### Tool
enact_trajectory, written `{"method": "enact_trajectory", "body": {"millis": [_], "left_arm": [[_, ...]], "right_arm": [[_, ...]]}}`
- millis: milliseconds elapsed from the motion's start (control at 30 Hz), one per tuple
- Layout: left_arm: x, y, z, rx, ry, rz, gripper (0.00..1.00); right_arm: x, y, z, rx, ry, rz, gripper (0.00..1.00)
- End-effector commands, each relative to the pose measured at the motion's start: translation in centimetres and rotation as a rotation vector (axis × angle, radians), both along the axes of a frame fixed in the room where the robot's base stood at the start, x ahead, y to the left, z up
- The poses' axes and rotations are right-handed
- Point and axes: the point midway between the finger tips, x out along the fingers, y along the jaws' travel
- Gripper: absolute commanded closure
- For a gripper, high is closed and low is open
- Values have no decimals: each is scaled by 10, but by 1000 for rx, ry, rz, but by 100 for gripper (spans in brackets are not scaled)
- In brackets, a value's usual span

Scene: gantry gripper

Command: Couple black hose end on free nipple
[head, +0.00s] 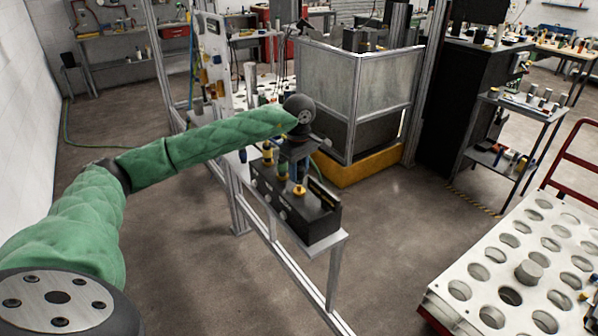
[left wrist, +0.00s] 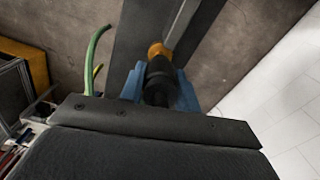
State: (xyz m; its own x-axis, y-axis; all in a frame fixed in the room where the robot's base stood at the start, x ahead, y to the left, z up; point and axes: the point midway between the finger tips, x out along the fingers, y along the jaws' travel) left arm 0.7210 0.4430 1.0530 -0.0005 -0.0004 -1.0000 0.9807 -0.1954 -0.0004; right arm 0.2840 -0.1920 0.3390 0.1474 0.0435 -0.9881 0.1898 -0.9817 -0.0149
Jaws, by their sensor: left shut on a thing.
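My left gripper (head: 299,172) reaches down over a black block (head: 310,226) on a narrow bench. In the left wrist view its blue fingers (left wrist: 160,92) are shut on the black hose end (left wrist: 159,77), a dark ribbed cylinder. A yellow-orange fitting (left wrist: 157,50) shows directly beyond the hose end, in line with it; I cannot tell whether they are joined. In the head view a yellow fitting (head: 299,190) sits on the block just below the fingers. Two more yellow fittings (head: 267,153) (head: 283,167) stand to its left. My right gripper is out of view.
A green hose (left wrist: 93,55) curves up left of the fingers in the left wrist view. A fenced cell with a yellow base (head: 372,166) stands behind the bench. A white perforated tray (head: 470,290) is at the right. The floor between is clear.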

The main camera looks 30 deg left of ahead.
Motion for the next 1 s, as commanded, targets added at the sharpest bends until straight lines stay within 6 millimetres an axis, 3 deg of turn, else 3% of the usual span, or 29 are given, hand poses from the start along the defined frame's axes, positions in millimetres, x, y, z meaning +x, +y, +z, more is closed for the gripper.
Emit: {"method": "enact_trajectory", "body": {"millis": [1000], "left_arm": [[0,0,-1,1,-1,0,88]], "right_arm": [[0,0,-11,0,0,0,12]]}}
